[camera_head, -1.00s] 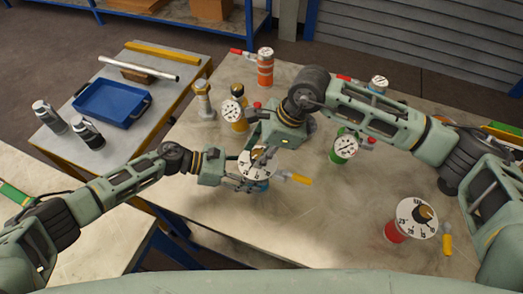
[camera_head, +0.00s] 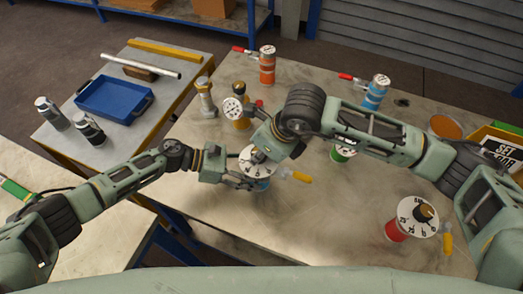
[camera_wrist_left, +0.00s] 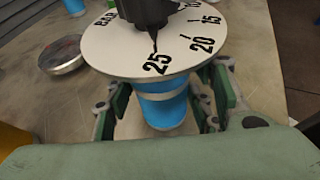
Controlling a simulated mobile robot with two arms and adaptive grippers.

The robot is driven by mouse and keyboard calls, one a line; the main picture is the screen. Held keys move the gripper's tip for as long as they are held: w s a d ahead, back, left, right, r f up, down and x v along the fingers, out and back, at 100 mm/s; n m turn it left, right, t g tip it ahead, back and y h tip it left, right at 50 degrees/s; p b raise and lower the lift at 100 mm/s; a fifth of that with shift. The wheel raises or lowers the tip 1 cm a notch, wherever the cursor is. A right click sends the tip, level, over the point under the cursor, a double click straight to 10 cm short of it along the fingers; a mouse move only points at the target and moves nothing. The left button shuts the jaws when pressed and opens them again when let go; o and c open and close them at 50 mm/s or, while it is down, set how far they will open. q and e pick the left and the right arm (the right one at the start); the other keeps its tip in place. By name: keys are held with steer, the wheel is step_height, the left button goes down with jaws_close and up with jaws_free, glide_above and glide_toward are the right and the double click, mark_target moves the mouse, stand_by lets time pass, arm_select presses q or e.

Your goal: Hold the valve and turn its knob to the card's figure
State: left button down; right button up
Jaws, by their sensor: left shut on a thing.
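The valve in hand has a blue body (camera_wrist_left: 160,108), a white dial plate (camera_head: 247,158) and a yellow handle (camera_head: 301,178). It stands upright on the table. My left gripper (camera_head: 257,184) is shut around the blue body, below the dial, with fingers on both sides in the left wrist view (camera_wrist_left: 165,112). A dark knob (camera_wrist_left: 147,12) with a pointer sits on the dial, its tip near 25; its top is cut off. My right gripper (camera_head: 262,150) is over the dial; its fingertips are hidden.
A red valve (camera_head: 394,231) stands at front right, and a green one (camera_head: 341,157) is partly behind my right arm. Blue (camera_head: 375,97), orange (camera_head: 267,70) and yellow (camera_head: 241,122) ones stand at the back. A blue tray (camera_head: 113,100) is on the side table.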

steer(key=shift+s+a+f, duration=0.15)
steer(key=shift+s+a, duration=0.1)
steer(key=shift+s, duration=0.15)
steer(key=o, duration=1)
steer(key=shift+w, duration=0.15)
steer(key=shift+w+d, duration=0.1)
steer(key=shift+w, duration=0.05)
steer(key=v, duration=1.2)
steer(key=shift+w, duration=0.1)
